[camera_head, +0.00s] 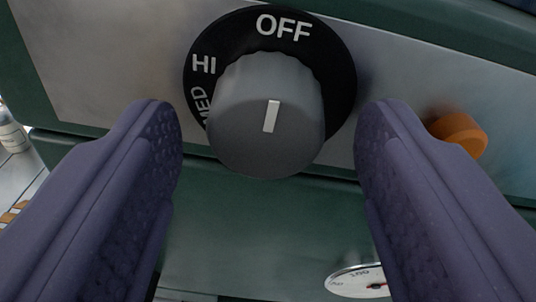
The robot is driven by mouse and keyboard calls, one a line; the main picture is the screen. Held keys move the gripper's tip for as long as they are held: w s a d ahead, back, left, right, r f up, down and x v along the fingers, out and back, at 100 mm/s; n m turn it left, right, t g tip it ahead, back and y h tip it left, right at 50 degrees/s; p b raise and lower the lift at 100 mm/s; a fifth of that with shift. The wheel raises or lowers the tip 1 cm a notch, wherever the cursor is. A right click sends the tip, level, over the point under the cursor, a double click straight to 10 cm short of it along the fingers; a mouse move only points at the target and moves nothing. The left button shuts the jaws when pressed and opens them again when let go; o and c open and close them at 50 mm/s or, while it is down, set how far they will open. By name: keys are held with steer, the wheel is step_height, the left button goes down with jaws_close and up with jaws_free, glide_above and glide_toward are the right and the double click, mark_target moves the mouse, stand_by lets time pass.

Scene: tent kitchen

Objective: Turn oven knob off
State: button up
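The oven knob (264,120) is a grey, round, ridged knob on a black dial ring (338,62) that reads OFF at the top, HI at upper left and MED at left. The white mark on the knob's face is close to upright, tilted slightly right at its top, roughly below the word OFF. My gripper (269,125) is open, its two purple textured fingers on the left and right of the knob. A gap shows between each finger and the knob, so neither visibly touches it.
The knob sits on a brushed metal panel (110,55) of a green oven (225,230). An orange button (459,136) is right of the right finger. A round temperature gauge (358,281) is below. A bottle (11,132) stands at far left.

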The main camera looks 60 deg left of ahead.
steer(key=shift+r, duration=0.1)
steer(key=v, duration=0.7)
steer(key=shift+s+d, duration=0.15)
steer(key=shift+d, duration=0.25)
